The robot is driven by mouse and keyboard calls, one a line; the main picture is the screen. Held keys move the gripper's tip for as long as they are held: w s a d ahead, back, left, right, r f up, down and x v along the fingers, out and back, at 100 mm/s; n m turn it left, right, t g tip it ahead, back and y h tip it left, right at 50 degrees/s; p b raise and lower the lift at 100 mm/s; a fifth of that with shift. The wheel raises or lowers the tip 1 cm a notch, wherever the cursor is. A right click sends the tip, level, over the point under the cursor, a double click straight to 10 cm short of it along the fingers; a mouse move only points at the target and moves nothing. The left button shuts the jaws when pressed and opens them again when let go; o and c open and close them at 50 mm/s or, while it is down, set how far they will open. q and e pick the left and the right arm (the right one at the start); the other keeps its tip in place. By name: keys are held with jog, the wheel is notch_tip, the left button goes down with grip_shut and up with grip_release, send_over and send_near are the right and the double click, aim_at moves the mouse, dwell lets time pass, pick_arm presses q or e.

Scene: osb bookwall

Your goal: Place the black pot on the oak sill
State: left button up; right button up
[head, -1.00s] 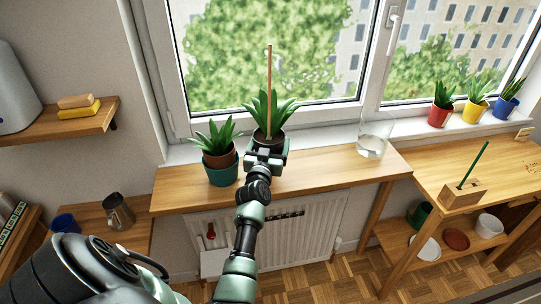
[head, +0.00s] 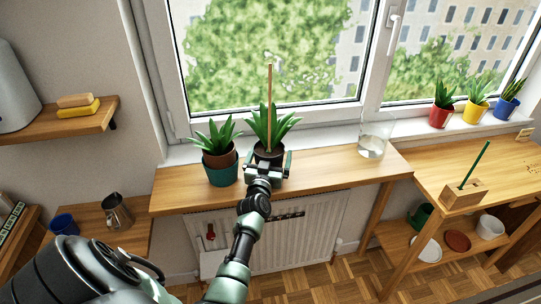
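The black pot (head: 268,152) holds a green spiky plant and a tall thin wooden stick. It is upright over the back part of the oak sill (head: 325,173), right of a teal pot; I cannot tell whether its base touches the wood. My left gripper (head: 268,161) reaches it from the front, with a finger on each side, shut on it. The gripper hides the pot's lower part. My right gripper is out of view.
The teal pot (head: 222,174) with a brown inner pot and plant stands close on the left. A glass vessel (head: 373,146) stands at the sill's right end. Bare wood lies between. The window (head: 270,60) is behind; small red, yellow and blue pots stand at right.

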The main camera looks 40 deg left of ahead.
pick_arm(q)
jog(key=shift+r, duration=0.3)
jog(key=p+v, duration=0.5)
jog(key=v, duration=0.5)
jog(key=shift+s+d+p, duration=0.15)
jog(key=shift+s+p, duration=0.2)
jog(key=shift+p, duration=0.05)
jog(key=shift+s+d+f, duration=0.1)
jog(key=shift+s+d, duration=0.25)
jog(key=shift+s, duration=0.2)
